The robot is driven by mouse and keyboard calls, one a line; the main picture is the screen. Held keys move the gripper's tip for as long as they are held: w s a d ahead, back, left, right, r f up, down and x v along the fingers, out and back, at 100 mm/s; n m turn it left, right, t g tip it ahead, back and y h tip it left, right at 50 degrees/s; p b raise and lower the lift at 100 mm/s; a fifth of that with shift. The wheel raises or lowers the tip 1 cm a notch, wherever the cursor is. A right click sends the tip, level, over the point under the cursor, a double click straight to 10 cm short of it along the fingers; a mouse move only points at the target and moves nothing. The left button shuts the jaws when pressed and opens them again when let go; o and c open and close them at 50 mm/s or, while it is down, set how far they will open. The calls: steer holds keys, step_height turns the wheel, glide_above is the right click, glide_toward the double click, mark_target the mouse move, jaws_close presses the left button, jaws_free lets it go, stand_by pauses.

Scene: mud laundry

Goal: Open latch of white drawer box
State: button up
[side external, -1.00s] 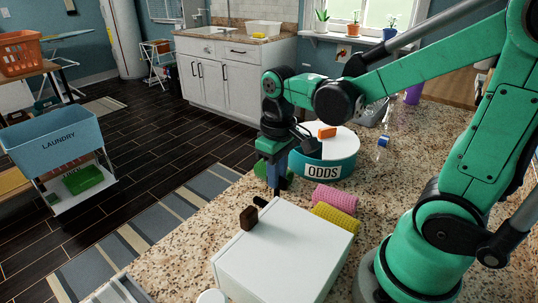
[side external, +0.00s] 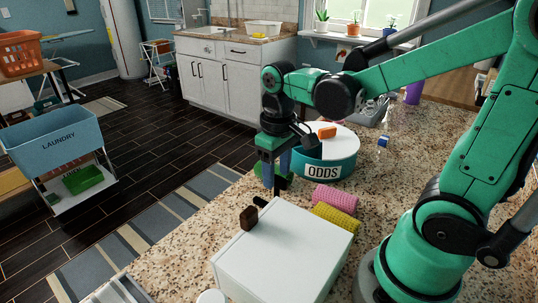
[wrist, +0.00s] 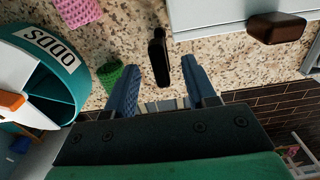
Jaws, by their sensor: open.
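The white drawer box (side external: 285,255) stands on the speckled counter in the side external view, and its edge (wrist: 215,12) shows at the top of the wrist view. A dark brown block, seemingly the latch (side external: 249,218), sits at the box's edge; it also shows at upper right in the wrist view (wrist: 276,27). A black elongated piece (wrist: 158,60) lies near the box's far corner. My gripper (side external: 276,182) is open and empty beyond that corner. In the wrist view its blue fingers (wrist: 162,72) are apart, with the black piece appearing between them; contact cannot be told.
A teal round ODDS container (side external: 325,160) with an orange block (side external: 327,132) on its white lid stands close behind my gripper. The counter's edge and striped rug are to the left.

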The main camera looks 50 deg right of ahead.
steer(key=shift+r, duration=2.45)
steer(key=a+t, duration=0.1)
steer(key=t, duration=0.1)
steer(key=a+t, duration=0.1)
steer(key=t, duration=0.1)
steer(key=a+f+t, duration=0.1)
steer(key=t, duration=0.2)
